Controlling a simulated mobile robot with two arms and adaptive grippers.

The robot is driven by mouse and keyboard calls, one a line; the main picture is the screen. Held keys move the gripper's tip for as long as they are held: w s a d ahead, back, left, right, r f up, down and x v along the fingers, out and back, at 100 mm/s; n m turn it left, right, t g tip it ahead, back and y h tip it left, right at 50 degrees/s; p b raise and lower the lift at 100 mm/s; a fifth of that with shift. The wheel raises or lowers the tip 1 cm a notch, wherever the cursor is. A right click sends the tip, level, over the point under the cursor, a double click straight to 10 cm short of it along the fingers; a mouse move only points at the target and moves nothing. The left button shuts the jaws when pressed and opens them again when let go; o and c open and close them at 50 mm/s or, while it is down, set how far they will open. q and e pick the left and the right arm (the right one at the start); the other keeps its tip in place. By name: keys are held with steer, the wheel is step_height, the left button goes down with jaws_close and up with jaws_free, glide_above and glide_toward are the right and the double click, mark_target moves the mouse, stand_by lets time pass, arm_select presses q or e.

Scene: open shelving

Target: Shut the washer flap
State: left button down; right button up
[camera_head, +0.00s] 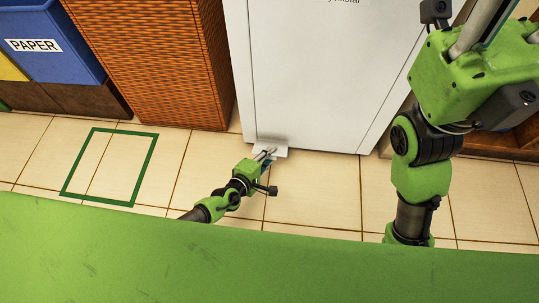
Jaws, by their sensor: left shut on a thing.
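The washer (315,75) is a tall white appliance in the middle of the head view, with dark lettering cut off at the top edge. A small white flap (281,151) sticks out at the foot of its front, near its lower left corner. My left gripper (265,155) is at this flap, shut on it. The fingers hide part of the flap, and its hinge cannot be made out. My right gripper (482,25) is large and close at the top right, away from the flap. Its fingertips run out of the picture.
A woven orange-brown basket or hamper (155,60) stands left of the washer. A blue PAPER bin (55,45) is at the far left. A green square outline (150,160) marks the tiled floor. My green body fills the bottom.

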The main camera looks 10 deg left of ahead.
arm_select(q)
steer(key=shift+w+a+r, duration=0.1)
steer(key=shift+w+r, duration=0.3)
steer(key=shift+r, duration=0.1)
steer(key=c, duration=1.9)
jaws_free()
steer(key=shift+s+f, duration=0.15)
steer(key=shift+s, duration=0.6)
steer(key=v, duration=1.1)
steer(key=shift+w+a, duration=0.15)
steer(key=shift+a, duration=0.1)
